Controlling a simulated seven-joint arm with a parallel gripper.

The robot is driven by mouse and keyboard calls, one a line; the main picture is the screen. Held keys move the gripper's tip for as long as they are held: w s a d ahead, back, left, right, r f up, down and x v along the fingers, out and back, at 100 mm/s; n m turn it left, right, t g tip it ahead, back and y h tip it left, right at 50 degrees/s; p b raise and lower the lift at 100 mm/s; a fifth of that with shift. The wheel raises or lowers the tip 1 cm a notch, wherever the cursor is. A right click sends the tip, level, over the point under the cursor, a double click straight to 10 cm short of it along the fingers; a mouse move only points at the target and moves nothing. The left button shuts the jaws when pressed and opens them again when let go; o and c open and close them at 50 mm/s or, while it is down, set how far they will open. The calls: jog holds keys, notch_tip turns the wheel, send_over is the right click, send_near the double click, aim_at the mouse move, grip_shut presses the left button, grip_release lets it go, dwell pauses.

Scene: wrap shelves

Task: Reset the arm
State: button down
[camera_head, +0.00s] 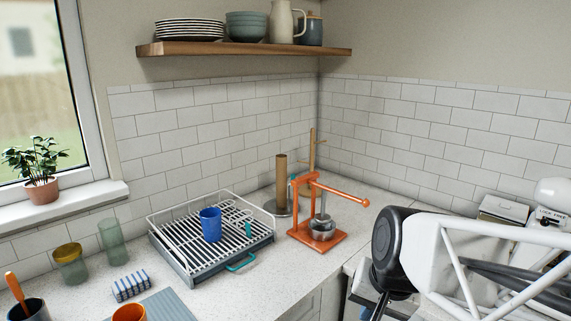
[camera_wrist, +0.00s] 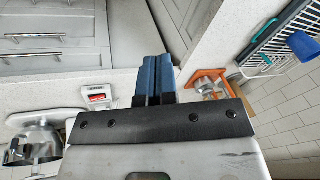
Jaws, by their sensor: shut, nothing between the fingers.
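My gripper (camera_wrist: 153,68) shows in the wrist view with its two blue fingers pressed together and nothing between them. It hangs over the floor gap beside the counter, apart from any object. In the head view my white lattice arm and a black joint cover fill the lower right, and the fingers cannot be made out there.
An orange press (camera_head: 318,225) with a metal cup stands right of the dish rack (camera_head: 185,262), which holds a blue cup (camera_head: 210,224). A paper-towel post (camera_head: 281,185) stands behind. Glasses, a sponge (camera_head: 131,286) and pots are at left. A white mixer (camera_head: 553,194) stands right.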

jog(key=s+d+n+h, duration=0.1)
jog(key=s+d+n, duration=0.3)
jog(key=s, duration=0.2)
jog(key=shift+r+h, duration=0.15)
jog(key=shift+h, duration=0.25)
jog(key=shift+d, duration=0.1)
dwell(0.6)
